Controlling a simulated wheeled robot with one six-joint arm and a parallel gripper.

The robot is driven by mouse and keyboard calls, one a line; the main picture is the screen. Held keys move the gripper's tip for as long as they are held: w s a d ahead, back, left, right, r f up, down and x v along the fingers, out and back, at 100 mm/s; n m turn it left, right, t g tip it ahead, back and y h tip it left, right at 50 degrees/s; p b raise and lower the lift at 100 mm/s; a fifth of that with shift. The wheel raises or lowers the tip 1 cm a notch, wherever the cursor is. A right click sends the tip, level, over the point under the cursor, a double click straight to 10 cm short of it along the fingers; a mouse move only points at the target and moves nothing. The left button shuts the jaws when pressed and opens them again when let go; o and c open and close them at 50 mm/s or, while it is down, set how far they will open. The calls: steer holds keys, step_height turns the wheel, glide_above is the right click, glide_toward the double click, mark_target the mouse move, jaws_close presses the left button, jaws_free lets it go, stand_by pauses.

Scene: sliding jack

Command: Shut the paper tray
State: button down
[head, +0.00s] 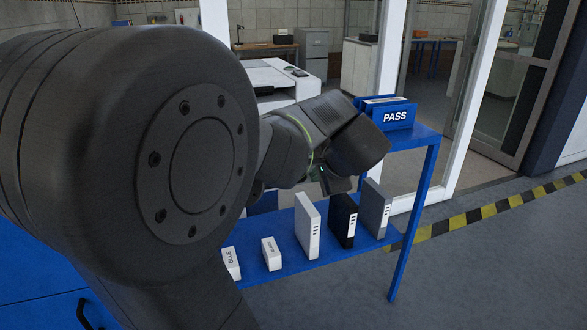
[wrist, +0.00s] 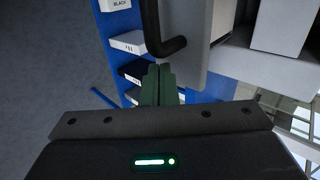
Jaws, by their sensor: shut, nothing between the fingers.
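The white printer (head: 275,80) stands behind my arm in the head view, mostly hidden by it. In the wrist view a light grey tray front (wrist: 195,45) carries a black bar handle (wrist: 173,47). To the right of this front is a narrow stretch of tray with something pale inside (wrist: 222,22), then the printer's white body (wrist: 285,25), so the paper tray looks pulled out. My gripper (wrist: 158,72) has its dark green fingers shut together and empty, close to the handle's bent end. I cannot tell whether they touch it. In the head view the tray is hidden.
A blue shelf unit (head: 340,253) holds white boxes (head: 271,254) and upright white, black (head: 342,222) and grey binders below my gripper. A white post (head: 445,110) stands behind; open floor lies at right.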

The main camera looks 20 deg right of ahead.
steer(key=shift+w, duration=0.55)
steer(key=shift+w, duration=0.1)
steer(key=w+p, duration=0.2)
steer(key=w, duration=0.3)
steer(key=w+p, duration=0.2)
steer(key=w, duration=0.4)
steer(key=w+p, duration=0.2)
steer(key=w, duration=0.4)
steer(key=shift+a+r, duration=0.1)
steer(key=shift+a, duration=0.25)
steer(key=shift+r, duration=0.1)
